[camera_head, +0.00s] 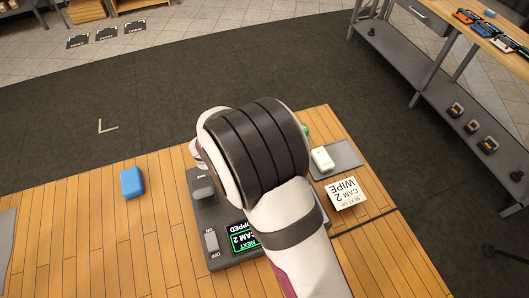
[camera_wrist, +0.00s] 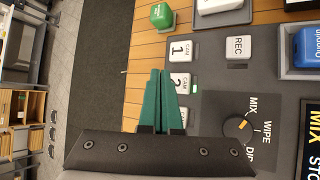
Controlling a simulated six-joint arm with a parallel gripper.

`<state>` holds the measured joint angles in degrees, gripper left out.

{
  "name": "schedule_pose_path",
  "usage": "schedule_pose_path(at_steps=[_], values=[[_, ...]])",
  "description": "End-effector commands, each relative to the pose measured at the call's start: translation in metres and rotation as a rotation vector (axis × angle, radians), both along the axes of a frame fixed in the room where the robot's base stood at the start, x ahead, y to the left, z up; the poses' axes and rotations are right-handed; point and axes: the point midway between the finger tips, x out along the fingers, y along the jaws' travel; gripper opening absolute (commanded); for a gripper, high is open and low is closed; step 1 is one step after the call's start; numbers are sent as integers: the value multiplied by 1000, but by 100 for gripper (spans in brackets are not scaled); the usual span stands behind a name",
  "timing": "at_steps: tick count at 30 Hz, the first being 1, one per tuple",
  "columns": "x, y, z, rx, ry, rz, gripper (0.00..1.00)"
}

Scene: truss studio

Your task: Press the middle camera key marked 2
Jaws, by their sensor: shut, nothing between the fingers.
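The console (camera_wrist: 215,101) carries a column of white camera keys along its edge in the wrist view: CAM 1 (camera_wrist: 181,49), then the middle key CAM 2 (camera_wrist: 180,81), then a third key mostly hidden by my fingers. A small green light (camera_wrist: 194,88) glows beside CAM 2. My gripper (camera_wrist: 160,73) is shut and empty; its green fingers overlap the left part of CAM 2 in the picture. I cannot tell whether they touch it. In the head view my arm hides the gripper and keys; the console (camera_head: 201,216) shows around it.
The console has a REC key (camera_wrist: 238,47) and a MIX/WIPE/DIP knob (camera_wrist: 238,125). A green block (camera_wrist: 161,15) lies beyond CAM 1.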

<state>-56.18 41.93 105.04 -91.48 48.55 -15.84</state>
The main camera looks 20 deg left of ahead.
Motion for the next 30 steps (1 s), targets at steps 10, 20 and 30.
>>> schedule_pose_path(at_steps=[10, 20, 30], values=[[0, 0, 25, 1, 0, -1, 0], [0, 0, 25, 0, 1, -1, 0], [0, 0, 25, 0, 1, -1, 0]])
